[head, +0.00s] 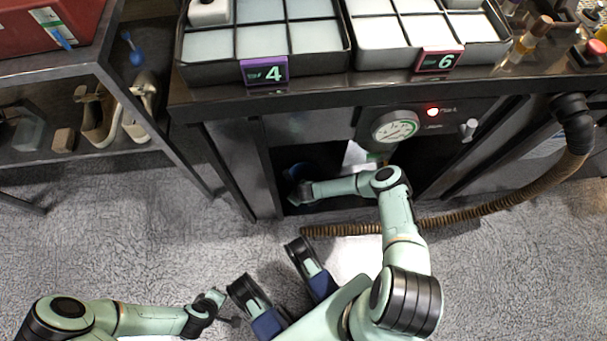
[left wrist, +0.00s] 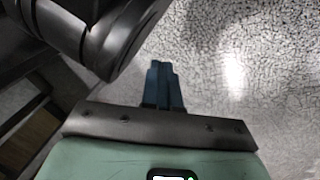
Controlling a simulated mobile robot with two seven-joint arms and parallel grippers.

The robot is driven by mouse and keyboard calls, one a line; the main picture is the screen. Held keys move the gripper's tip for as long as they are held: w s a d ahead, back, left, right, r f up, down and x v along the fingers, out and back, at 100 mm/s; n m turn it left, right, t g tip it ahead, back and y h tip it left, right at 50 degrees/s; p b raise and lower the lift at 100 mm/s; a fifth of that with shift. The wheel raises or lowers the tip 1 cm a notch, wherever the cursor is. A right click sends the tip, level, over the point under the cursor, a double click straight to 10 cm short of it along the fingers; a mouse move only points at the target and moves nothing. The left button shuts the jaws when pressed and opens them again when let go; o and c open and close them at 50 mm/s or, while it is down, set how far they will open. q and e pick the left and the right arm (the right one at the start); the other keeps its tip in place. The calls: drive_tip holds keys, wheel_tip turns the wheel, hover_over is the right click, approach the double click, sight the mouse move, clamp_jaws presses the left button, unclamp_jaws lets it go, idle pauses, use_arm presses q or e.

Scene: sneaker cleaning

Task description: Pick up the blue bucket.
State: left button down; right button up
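A dark blue rounded shape (head: 296,171), probably the blue bucket, shows faintly inside the shadowed opening under the table. Only a small part of it can be made out. My right arm reaches into this opening, and its gripper end (head: 297,194) is just below the blue shape in the picture. Its fingers are in shadow, so I cannot tell whether they touch or hold it. My left gripper (head: 217,298) is low over the floor at the lower left, away from the opening. In the left wrist view its dark fingers (left wrist: 163,86) are close together with nothing seen between them.
The table (head: 370,88) above the opening carries compartment trays and a gauge (head: 395,127) on its front. A brown ribbed hose (head: 490,207) runs across the floor before it. A shelf with shoes (head: 98,115) stands at left. Grey floor (head: 120,235) is clear at left.

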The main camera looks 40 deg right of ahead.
drive_tip(key=shift+w, duration=0.1)
clamp_jaws()
